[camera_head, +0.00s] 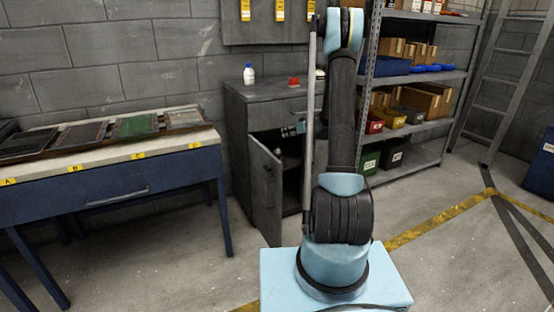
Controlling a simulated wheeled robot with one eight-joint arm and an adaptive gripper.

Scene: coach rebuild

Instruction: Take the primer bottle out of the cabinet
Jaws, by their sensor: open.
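The grey cabinet (235,112) stands against the back wall with its door (264,192) swung open towards me. Its interior is dark and partly hidden behind my arm. I cannot make out the primer bottle in there; a small pale spot shows inside, too small to name. A white bottle with a blue cap (249,75) stands upright on the cabinet top, its label unreadable. My gripper (289,131) seems to be the small grey part at the upper opening, left of my arm. It is open, and nothing shows held in it.
A red item (294,82) lies on the cabinet top. A blue workbench (150,180) with several panels stands left. A metal shelf (450,74) with bins and boxes stands right of the cabinet. Floor between bench and cabinet door is clear.

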